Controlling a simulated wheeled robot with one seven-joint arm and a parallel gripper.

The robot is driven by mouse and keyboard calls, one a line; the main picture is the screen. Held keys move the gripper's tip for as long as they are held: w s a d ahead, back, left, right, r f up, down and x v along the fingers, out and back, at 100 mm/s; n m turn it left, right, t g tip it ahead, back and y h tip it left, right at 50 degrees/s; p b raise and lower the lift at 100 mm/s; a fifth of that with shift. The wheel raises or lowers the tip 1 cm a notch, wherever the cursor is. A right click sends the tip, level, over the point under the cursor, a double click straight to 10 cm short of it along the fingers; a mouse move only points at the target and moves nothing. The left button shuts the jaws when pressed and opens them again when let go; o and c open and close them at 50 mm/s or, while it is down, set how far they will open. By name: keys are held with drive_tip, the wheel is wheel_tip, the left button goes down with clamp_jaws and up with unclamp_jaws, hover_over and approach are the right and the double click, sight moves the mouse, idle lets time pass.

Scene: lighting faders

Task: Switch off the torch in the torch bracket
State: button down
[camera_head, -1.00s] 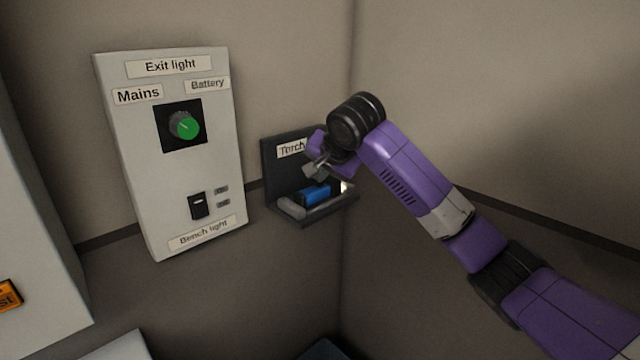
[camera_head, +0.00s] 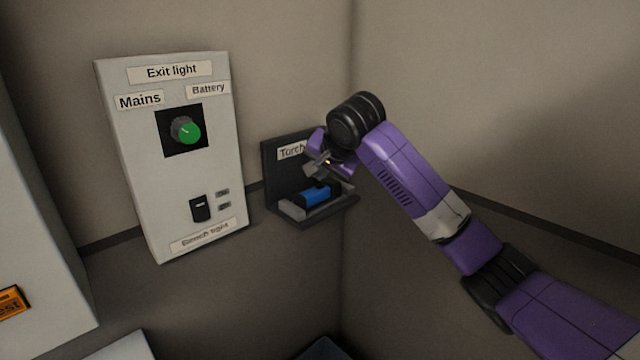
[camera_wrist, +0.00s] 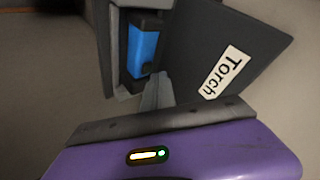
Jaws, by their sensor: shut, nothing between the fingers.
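The torch (camera_head: 317,194) has a blue body with dark ends and lies in the dark grey torch bracket (camera_head: 282,179), below the "Torch" label. It also shows in the wrist view (camera_wrist: 142,48). No glow shows at its right end. My gripper (camera_head: 313,172) is above and close to the torch, in front of the label, with its fingers shut and empty. In the wrist view the fingertips (camera_wrist: 156,84) are beside the torch's near dark end. Whether they touch it I cannot tell. The torch's switch is not clearly visible.
A pale panel (camera_head: 136,160) hangs left of the bracket. An orange label (camera_head: 12,301) is at far left. The wall corner is just right of the bracket.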

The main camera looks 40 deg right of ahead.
wheel_tip(320, 180, up, 6)
drive_tip(key=p, duration=0.6)
idle(0.6)
